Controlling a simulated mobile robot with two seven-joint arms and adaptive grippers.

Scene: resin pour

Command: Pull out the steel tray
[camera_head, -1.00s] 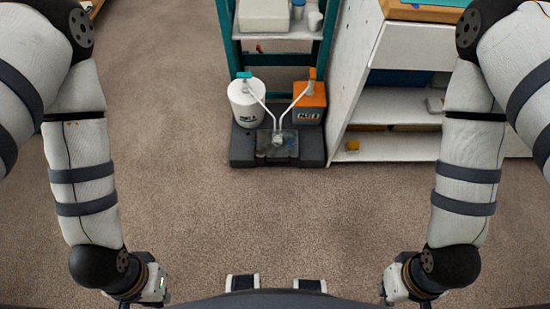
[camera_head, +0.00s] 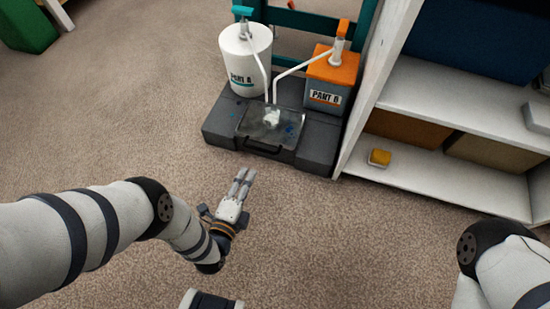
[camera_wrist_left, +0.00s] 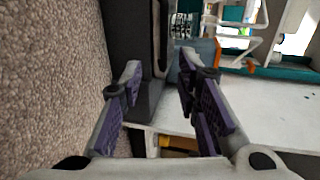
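The steel tray (camera_head: 252,124) is a grey, stained plate set in a dark base (camera_head: 222,124), with a black handle (camera_head: 262,147) on its front side. A small whitish thing (camera_head: 271,118) is on it under two white spouts. My left gripper (camera_head: 243,178) is just in front of the base and apart from the handle in the head view. In the left wrist view its two purple-padded fingers (camera_wrist_left: 158,68) are spread with nothing between them, near the dark base (camera_wrist_left: 128,28). My right arm shows at lower right, but its gripper is out of view.
A white PART A pail (camera_head: 245,62) and an orange-topped PART B can (camera_head: 331,80) stand behind the tray. A white shelf unit (camera_head: 440,95) is close on the right, with a yellow item (camera_head: 380,157) on its low shelf. Carpet (camera_head: 120,130) is clear on the left.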

